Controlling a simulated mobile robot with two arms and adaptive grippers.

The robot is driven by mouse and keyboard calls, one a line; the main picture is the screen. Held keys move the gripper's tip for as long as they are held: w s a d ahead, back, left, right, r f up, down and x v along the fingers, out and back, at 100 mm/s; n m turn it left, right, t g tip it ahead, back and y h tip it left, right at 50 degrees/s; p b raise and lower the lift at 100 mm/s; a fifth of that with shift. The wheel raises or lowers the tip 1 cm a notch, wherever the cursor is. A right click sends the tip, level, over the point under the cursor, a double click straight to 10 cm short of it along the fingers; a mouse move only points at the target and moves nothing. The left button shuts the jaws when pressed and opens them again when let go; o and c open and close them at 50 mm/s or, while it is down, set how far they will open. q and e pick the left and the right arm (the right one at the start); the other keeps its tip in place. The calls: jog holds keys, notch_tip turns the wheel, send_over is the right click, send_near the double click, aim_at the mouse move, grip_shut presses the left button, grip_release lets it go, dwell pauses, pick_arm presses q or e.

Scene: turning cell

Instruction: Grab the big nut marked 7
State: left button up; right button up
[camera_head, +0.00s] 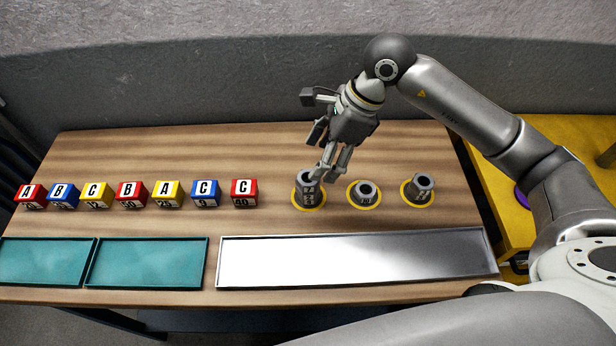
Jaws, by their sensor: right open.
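Three grey metal nut-like parts stand on yellow rings on the wooden table. The left part (308,191) is tall with dark marks on its side. The middle part (365,191) is low and has a round hole on top. The right part (420,187) is of middle height. Their marks are too small to read for certain, so I cannot tell which bears the 7. My right gripper (326,172) points down, open, its fingertips at the top right of the left part and partly covering it. I cannot tell whether they touch. My left gripper is out of view.
A row of lettered red, blue and yellow cubes (132,193) stands at left. Two teal trays (147,262) and a long, bright, empty metal tray (350,260) lie along the front edge. The table behind the parts is clear up to the grey wall.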

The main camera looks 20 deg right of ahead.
aim_at(308, 181)
jog(key=p+x, duration=0.1)
jog(key=x, duration=0.1)
jog(key=p+x, duration=0.1)
jog(key=x, duration=0.2)
jog(key=shift+s+a+f+p, duration=0.2)
jog(key=shift+s+a+p, duration=0.05)
jog(key=shift+a+p, duration=0.1)
jog(key=shift+f, duration=0.25)
jog(key=c, duration=1.2)
jog(key=shift+c, duration=0.2)
jog(key=shift+w+r, duration=0.1)
